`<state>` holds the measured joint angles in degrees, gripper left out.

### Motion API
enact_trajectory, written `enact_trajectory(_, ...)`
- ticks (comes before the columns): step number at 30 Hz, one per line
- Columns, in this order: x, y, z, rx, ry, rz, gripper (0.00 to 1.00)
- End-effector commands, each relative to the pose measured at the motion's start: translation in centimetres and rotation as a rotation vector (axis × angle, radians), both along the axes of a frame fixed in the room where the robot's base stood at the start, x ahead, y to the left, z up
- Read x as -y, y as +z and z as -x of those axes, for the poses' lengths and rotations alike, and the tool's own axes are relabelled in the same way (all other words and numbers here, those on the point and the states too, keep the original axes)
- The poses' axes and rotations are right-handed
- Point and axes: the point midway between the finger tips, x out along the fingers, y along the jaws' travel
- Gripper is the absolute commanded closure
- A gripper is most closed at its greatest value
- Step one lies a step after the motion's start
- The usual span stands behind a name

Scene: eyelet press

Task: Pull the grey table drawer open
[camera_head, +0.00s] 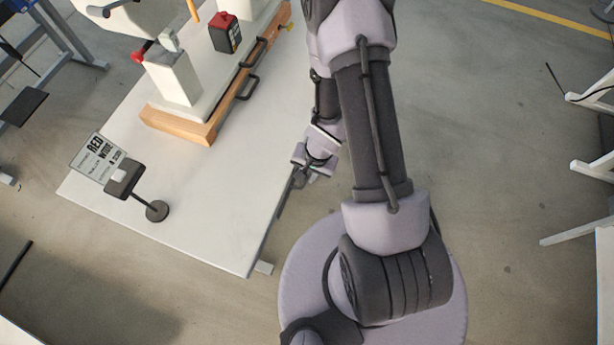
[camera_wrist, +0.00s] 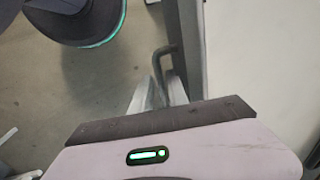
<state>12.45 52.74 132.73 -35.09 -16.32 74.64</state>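The grey drawer front (camera_wrist: 189,45) runs along the table's edge in the wrist view, and a dark bar handle (camera_wrist: 167,62) stands out from it. My gripper (camera_wrist: 160,88) is at this handle. Its two pale fingers are apart, with the lower end of the handle showing between them. I cannot tell whether either finger touches it. In the head view my gripper (camera_head: 291,190) is low beside the right edge of the white table (camera_head: 215,215). The drawer is hidden there under the tabletop, and I see no clear gap at its front.
A red-and-black box (camera_head: 225,33) sits on the press base. Open floor (camera_head: 480,150) lies right of my arm.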

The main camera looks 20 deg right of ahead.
Motion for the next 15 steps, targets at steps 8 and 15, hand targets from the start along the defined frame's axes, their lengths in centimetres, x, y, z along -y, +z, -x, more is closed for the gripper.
enact_trajectory(8, -0.02, -0.08, -0.03, 0.0, 0.0, 0.0, 0.8)
enact_trajectory(15, -0.01, -0.09, -0.03, 0.0, 0.0, 0.0, 1.0)
